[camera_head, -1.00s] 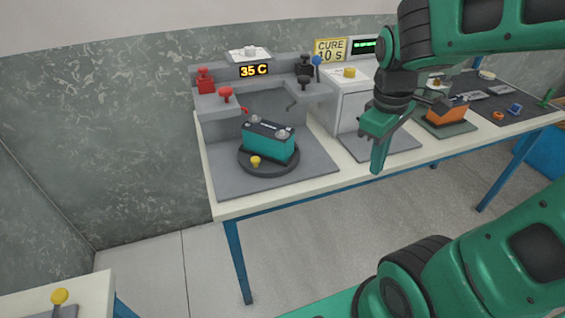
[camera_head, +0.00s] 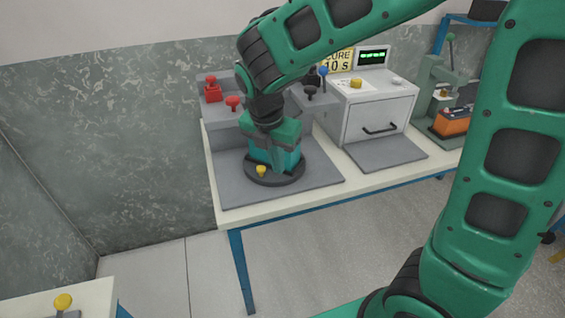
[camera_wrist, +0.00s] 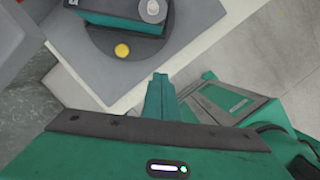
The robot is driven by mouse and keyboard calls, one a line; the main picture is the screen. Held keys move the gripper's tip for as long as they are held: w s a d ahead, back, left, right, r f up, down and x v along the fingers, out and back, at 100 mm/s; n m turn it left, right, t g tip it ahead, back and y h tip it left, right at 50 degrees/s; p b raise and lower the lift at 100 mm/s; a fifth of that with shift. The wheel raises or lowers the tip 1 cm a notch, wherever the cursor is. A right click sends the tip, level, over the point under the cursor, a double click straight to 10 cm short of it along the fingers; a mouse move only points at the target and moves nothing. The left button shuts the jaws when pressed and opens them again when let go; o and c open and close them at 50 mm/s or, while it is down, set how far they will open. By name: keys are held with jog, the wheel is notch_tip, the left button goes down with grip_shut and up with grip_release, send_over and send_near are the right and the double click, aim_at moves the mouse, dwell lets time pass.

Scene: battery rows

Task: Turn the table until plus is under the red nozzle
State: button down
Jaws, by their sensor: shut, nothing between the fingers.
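The round dark turntable (camera_head: 288,179) sits on a grey plate at the left end of the bench, with a yellow knob (camera_head: 261,171) on its front rim. The teal battery (camera_head: 292,158) stands on it, largely hidden behind my gripper (camera_head: 276,172) in the head view. In the wrist view the battery (camera_wrist: 120,22), one grey terminal and the yellow knob (camera_wrist: 122,51) show beyond my gripper (camera_wrist: 160,78), whose fingers are together and empty. The red nozzle fixture (camera_head: 233,103) stands behind, to the left. Its tip and the terminal marks are hidden or too small to read.
A black nozzle fixture (camera_head: 311,92) with a blue-topped lever (camera_head: 323,72) stands right of the red one. Further right are a white curing oven (camera_head: 377,105) and an orange battery (camera_head: 452,122). Floor is clear in front of the bench.

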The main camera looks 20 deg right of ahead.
aim_at(290, 180)
jog(key=x, duration=0.8)
jog(key=shift+s+d, duration=0.1)
jog(key=shift+w+d+f, duration=0.1)
jog(key=shift+w+d, duration=1.35)
